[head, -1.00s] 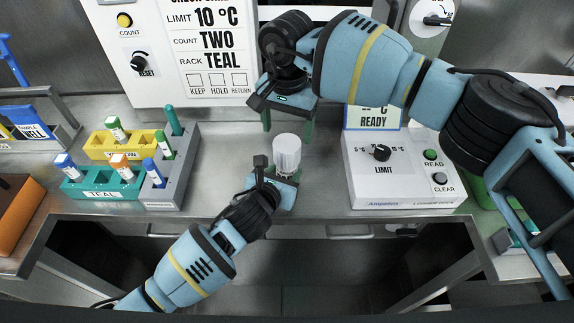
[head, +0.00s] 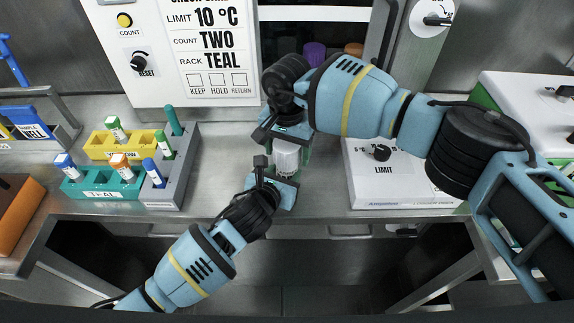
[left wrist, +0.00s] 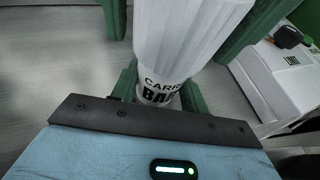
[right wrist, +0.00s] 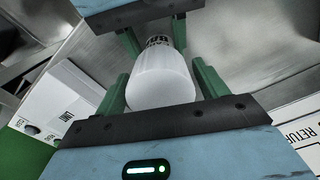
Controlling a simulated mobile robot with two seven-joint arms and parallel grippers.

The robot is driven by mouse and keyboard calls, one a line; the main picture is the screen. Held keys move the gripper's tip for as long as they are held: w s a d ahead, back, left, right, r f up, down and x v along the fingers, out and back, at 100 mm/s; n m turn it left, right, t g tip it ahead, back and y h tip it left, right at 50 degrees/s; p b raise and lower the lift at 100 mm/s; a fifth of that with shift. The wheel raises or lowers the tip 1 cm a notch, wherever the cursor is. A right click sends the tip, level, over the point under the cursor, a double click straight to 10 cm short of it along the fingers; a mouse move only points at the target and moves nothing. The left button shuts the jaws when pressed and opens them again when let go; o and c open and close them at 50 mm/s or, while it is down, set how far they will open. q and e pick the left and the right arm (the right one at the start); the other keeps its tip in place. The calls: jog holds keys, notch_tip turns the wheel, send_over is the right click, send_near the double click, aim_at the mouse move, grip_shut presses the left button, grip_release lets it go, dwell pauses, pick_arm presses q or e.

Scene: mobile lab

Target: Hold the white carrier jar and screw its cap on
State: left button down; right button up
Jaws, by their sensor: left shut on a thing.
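The white carrier jar (head: 286,172) stands upright near the front edge of the bench, with black lettering (left wrist: 165,90) on its side in the left wrist view. My left gripper (head: 277,176) is shut on the jar's lower body. A white ribbed cap (right wrist: 160,82) sits on top of the jar; I cannot tell whether its thread is engaged. My right gripper (head: 288,142) points down from above, its green fingers on either side of the cap. In the right wrist view these fingers (right wrist: 160,88) look open, with small gaps beside the cap. My grippers partly hide the jar in the head view.
A tube rack with yellow (head: 98,146) and teal (head: 98,190) blocks stands to the left. A white control box (head: 400,180) with a limit knob stands close on the right. A sign panel (head: 211,50) stands behind. The bench's front edge is close to the jar.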

jog(key=c, duration=0.9)
jog(key=m, duration=0.9)
jog(key=shift+m, duration=0.3)
jog(key=m, duration=0.4)
jog(key=shift+m, duration=0.3)
jog(key=m, duration=0.4)
jog(key=shift+m, duration=0.3)
jog(key=m, duration=0.9)
jog(key=shift+m, duration=0.4)
jog(key=o, duration=1.1)
